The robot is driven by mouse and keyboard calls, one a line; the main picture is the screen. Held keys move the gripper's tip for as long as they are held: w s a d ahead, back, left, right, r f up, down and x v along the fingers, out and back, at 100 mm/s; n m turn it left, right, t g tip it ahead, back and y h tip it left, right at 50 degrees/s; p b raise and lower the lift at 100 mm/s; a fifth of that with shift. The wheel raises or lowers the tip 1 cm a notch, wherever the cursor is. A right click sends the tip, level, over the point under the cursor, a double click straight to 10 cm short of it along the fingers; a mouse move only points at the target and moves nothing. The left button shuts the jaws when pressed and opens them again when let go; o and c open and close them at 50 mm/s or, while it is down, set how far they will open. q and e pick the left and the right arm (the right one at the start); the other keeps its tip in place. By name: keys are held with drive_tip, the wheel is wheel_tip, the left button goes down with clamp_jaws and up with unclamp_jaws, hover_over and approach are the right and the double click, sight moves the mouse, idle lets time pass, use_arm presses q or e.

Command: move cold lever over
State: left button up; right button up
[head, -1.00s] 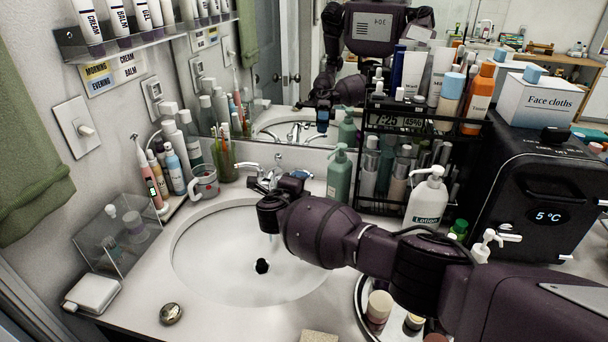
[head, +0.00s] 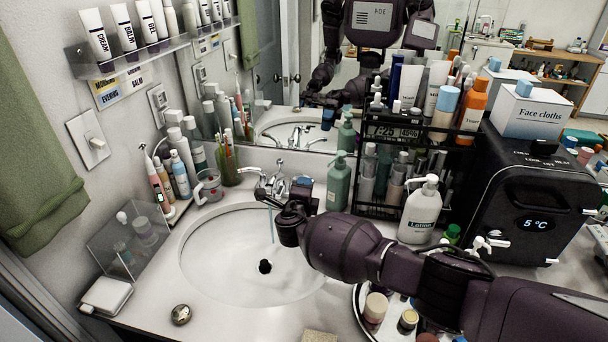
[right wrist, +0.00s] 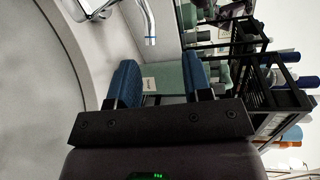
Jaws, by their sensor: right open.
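The chrome tap (head: 278,184) stands behind the white basin (head: 215,262), with a thin stream of water falling into the basin. My right gripper (head: 288,203) is just in front of the tap and hides part of its right side. In the right wrist view my right gripper (right wrist: 159,75) has its two blue-padded fingers spread, with nothing held between them. A chrome bar with a blue band near its end, seemingly the cold lever (right wrist: 146,18), lies ahead of the fingertips, apart from them. My left gripper is not in view.
A green pump bottle (head: 338,184) stands close right of the tap. A black rack (head: 385,211) and a lotion bottle (head: 420,214) are farther right. A cup (head: 208,187) stands left of the tap. The basin's interior is clear.

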drive_tip(key=w+f+y, duration=0.1)
drive_tip(key=w+d+n+y, duration=0.1)
drive_tip(key=w, duration=0.1)
drive_tip(key=w+f+n+y, duration=0.1)
drive_tip(key=shift+w+d+f+y, duration=0.25)
drive_tip(key=shift+w+f+y, duration=0.05)
drive_tip(key=shift+w+f, duration=0.05)
drive_tip(key=shift+w+b, duration=0.35)
drive_tip(key=shift+b, duration=0.25)
drive_tip(key=shift+w+a+f+b, duration=0.1)
drive_tip(key=shift+w+f+b, duration=0.05)
drive_tip(key=shift+w+b, duration=0.4)
drive_tip(key=shift+w+f+b, duration=0.15)
drive_tip(key=shift+w+b, duration=0.3)
drive_tip(key=shift+b, duration=0.1)
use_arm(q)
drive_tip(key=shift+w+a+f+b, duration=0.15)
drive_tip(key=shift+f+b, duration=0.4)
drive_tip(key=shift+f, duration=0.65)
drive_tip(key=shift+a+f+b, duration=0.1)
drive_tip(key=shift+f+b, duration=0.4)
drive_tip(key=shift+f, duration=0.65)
use_arm(e)
drive_tip(key=shift+w+a, duration=0.1)
drive_tip(key=shift+w, duration=1)
clamp_jaws()
